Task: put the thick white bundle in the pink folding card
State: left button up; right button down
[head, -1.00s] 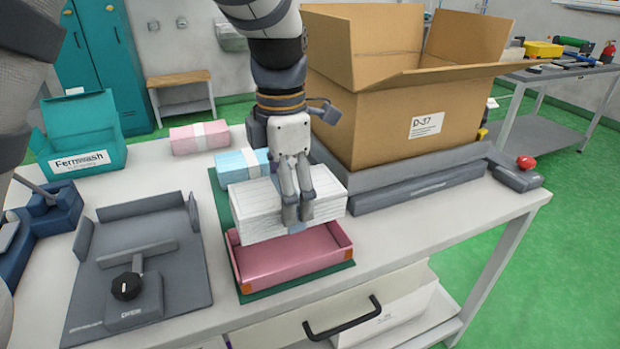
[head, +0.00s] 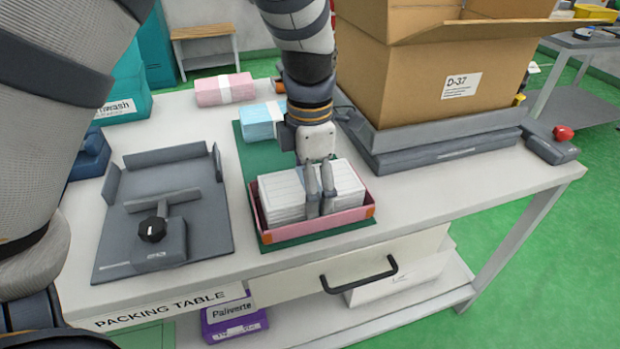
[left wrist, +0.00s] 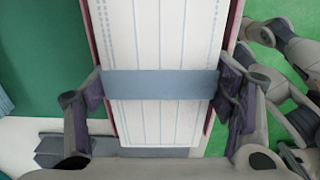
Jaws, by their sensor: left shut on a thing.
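The thick white bundle (head: 283,195) lies inside the pink folding card (head: 318,225), between its low walls. In the left wrist view the bundle (left wrist: 160,45) has a blue-grey band across it, and pink wall edges show along both sides. My left gripper (head: 320,203) points down at the bundle. It is shut on the bundle, with fingers (left wrist: 160,100) on both sides at the band. Whether the bundle rests fully on the card's floor is hidden. My right gripper is not in view.
The card stands on a green mat (head: 262,160). A blue bundle (head: 260,120) and a pink bundle (head: 224,90) lie behind. A grey fixture with a black knob (head: 152,229) stands left. A large cardboard box (head: 420,75) on a grey base stands right.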

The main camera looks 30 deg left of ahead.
pick_arm(q)
jog(key=o, duration=1.3)
jog(key=shift+r, duration=0.1)
jog(key=shift+r, duration=3.45)
